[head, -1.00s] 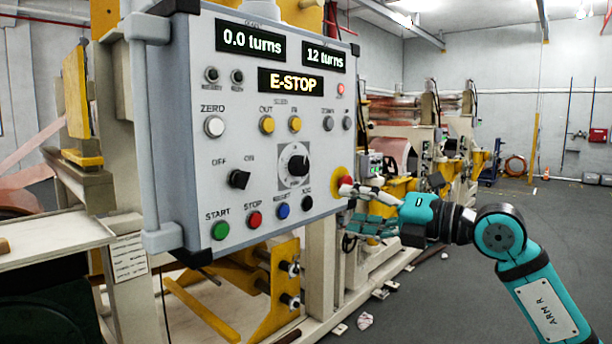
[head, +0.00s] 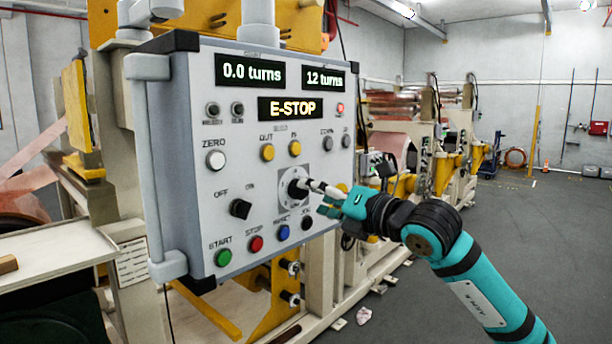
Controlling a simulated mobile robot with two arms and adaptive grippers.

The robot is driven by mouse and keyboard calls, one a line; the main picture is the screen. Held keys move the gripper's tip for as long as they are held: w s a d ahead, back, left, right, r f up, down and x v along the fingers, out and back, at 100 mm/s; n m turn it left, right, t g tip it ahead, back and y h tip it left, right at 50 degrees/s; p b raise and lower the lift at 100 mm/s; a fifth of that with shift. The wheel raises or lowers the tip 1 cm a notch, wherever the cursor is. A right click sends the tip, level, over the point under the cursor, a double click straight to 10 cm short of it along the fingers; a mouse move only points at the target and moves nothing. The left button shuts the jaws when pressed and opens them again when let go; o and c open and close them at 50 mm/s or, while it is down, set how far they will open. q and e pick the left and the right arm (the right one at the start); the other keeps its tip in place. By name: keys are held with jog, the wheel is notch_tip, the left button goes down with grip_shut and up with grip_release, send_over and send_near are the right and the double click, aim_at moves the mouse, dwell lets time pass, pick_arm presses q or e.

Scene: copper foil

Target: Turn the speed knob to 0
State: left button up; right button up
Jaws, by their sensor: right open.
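The speed knob (head: 296,187) is a black round knob on a pale square dial plate at the lower middle of the grey control panel (head: 200,118). My right gripper (head: 312,188) is open, with its fingertips at the right side of the knob. The fingers partly cover the knob and its scale, so its pointer cannot be read. I cannot tell whether the fingers touch it. The panel displays read 0.0 turns, 12 turns and E-STOP. My left gripper is not in view.
A black off/on switch (head: 240,208) sits left of the knob. Green start (head: 223,257), red stop (head: 256,243) and blue (head: 283,232) buttons line the row below. A yellow-based emergency stop is mostly hidden behind my right gripper. Open floor lies to the right.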

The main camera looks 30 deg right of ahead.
aim_at(303, 191)
jog(key=shift+p+x, duration=0.7)
jog(key=shift+x, duration=1.25)
